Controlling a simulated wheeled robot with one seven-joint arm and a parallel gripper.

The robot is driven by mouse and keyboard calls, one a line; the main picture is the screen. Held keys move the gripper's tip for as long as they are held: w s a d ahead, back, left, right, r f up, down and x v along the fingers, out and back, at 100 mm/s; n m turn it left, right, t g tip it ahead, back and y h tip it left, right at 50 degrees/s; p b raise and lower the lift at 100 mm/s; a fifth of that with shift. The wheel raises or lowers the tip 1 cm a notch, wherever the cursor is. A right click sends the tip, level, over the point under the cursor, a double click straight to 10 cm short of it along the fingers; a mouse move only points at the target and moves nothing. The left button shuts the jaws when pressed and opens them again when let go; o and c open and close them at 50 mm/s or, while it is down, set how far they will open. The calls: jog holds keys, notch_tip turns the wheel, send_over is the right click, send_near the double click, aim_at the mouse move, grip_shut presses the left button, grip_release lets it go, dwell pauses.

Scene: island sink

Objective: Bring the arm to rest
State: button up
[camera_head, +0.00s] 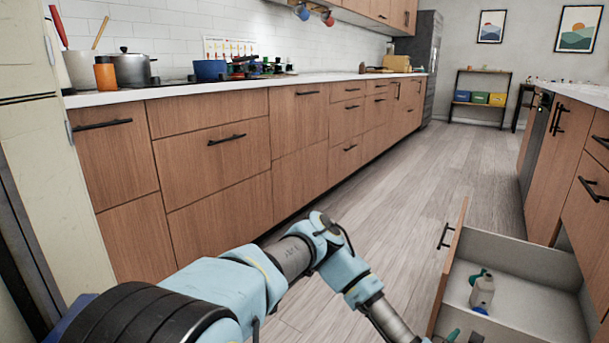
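My light blue arm (325,240) reaches forward from the bottom left, bends at an elbow and runs down to the right. Its last visible grey link (388,318) leaves the picture at the bottom edge, beside the front of the open drawer. My gripper is below the picture, so its fingers and anything in them are hidden.
An open drawer (530,255) juts from the island at the right. A white bottle with a green top (482,291) lies or stands in it. Wooden cabinets (220,150) line the left. The wooden floor (410,180) between is clear.

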jog(key=w+a+r+m+g+y, duration=0.2)
jog(key=w+a+r+m, duration=0.25)
jog(key=a+m, duration=0.3)
jog(key=w+a+r+m+g+y, duration=0.1)
jog(key=w+a+r+m, duration=0.2)
jog(key=w+a+m, duration=0.4)
jog(key=w+a+r+m+g+y, duration=0.2)
jog(key=w+a+r+m, duration=0.15)
jog(key=a+m, duration=0.4)
jog(key=s+a+r+m+g+y, duration=0.1)
jog(key=s+a+r+y, duration=0.15)
jog(key=a+r, duration=0.45)
jog(key=s+a+r+m+y, duration=0.1)
jog(key=s+a+r, duration=0.25)
jog(key=a, duration=0.75)
jog(key=s+a+r+m+g+y, duration=0.1)
jog(key=s+a+r+y, duration=0.1)
jog(key=a+r, duration=0.55)
notch_tip(320, 180, up, 28)
jog(key=a+p, duration=0.2)
jog(key=p, duration=2.7)
jog(key=shift+s+a+r+p, duration=0.2)
jog(key=shift+s+a+p, duration=0.05)
jog(key=shift+a+p, duration=0.1)
